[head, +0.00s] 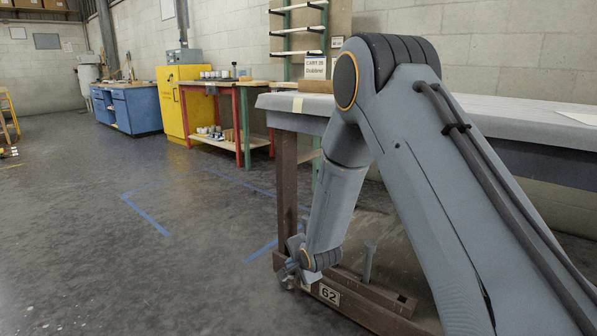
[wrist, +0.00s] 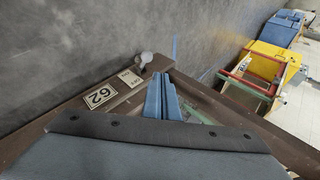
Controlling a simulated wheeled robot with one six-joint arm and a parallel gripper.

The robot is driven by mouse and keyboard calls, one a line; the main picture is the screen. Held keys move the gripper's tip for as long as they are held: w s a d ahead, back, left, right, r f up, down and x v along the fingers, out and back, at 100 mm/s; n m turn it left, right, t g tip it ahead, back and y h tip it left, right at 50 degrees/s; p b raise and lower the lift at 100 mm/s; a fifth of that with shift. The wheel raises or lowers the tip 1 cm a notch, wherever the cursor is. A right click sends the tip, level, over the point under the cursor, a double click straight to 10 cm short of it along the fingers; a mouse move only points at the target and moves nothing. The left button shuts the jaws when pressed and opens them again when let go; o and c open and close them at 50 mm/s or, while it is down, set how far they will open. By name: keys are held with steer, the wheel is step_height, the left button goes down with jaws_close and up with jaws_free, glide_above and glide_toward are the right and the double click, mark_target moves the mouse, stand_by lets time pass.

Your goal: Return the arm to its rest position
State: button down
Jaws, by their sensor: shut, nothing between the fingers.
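My arm crosses the right half of the head view, bent at a high elbow, with its forearm hanging down to the left. My gripper (head: 287,273) is low at the forearm's end, beside the brown frame of the padded cart (head: 285,185) and near its number plate 62. In the wrist view, my gripper's two blue fingers (wrist: 164,82) lie close together, shut and empty. From the head view I cannot tell whether the gripper touches the frame.
The cart's grey padded top (head: 293,104) stands behind my arm. A red and green workbench (head: 240,148), a yellow cabinet (head: 172,105) and a blue cabinet (head: 128,108) stand farther back. The floor at left is open, with blue tape marks (head: 147,216).

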steer(key=s+a+r+n+g, duration=0.15)
steer(key=s+r+n, duration=0.35)
steer(key=s, duration=0.5)
steer(key=s+r+n+g+h, duration=0.1)
steer(key=s+r+n+g, duration=0.15)
steer(key=s+r, duration=0.55)
steer(key=s+a+r+n+g, duration=0.15)
steer(key=s+r+n, duration=0.3)
steer(key=s, duration=0.65)
steer(key=s+d+r+n+g, duration=0.2)
steer(key=s+n, duration=0.1)
steer(key=s, duration=0.5)
steer(key=s+d+r+n+g, duration=0.1)
steer(key=s+d+r+n, duration=0.15)
steer(key=s, duration=0.65)
steer(key=d+r+m+h+p, duration=0.1)
steer(key=d+r+m+p, duration=0.2)
steer(key=d+r+p, duration=0.7)
steer(key=d+r+m+h+p, duration=0.1)
steer(key=d+r+m+p, duration=0.2)
steer(key=d+r+p, duration=0.7)
step_height(320, 180, up, 6)
steer(key=p, duration=1.4)
steer(key=shift+w+f+h, duration=0.2)
steer(key=shift+w+h, duration=0.05)
steer(key=shift+h, duration=0.05)
